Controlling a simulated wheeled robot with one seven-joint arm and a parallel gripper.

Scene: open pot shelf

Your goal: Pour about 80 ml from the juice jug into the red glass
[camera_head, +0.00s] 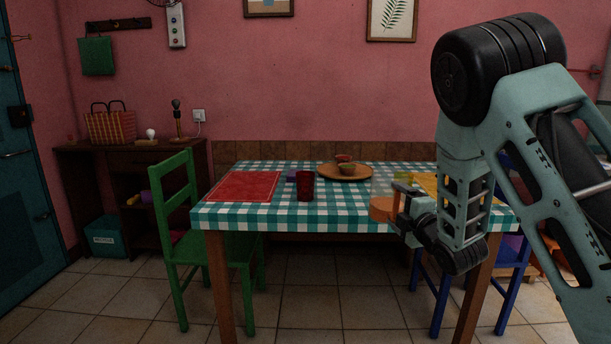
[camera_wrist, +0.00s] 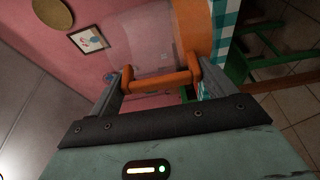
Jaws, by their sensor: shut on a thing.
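The juice jug is clear, with orange juice (camera_head: 381,209) low in it and an orange handle (camera_wrist: 160,81). My gripper (camera_wrist: 161,78) is shut on the handle; in the head view it is at the jug's right side (camera_head: 400,206). The jug looks upright at the table's front edge, right of centre; I cannot tell its height over the cloth. In the wrist view its juice (camera_wrist: 191,28) shows beyond the fingers. The red glass (camera_head: 305,186) stands upright on the table, left of the jug and apart from it. Its inside is hidden.
The table has a teal checked cloth (camera_head: 260,217). A red placemat (camera_head: 243,186) lies left, and a yellow one (camera_head: 428,184) is partly behind my arm. A wooden tray (camera_head: 326,174) with small bowls stands behind the glass. A green chair (camera_head: 177,208) is left, a blue chair (camera_head: 437,302) right.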

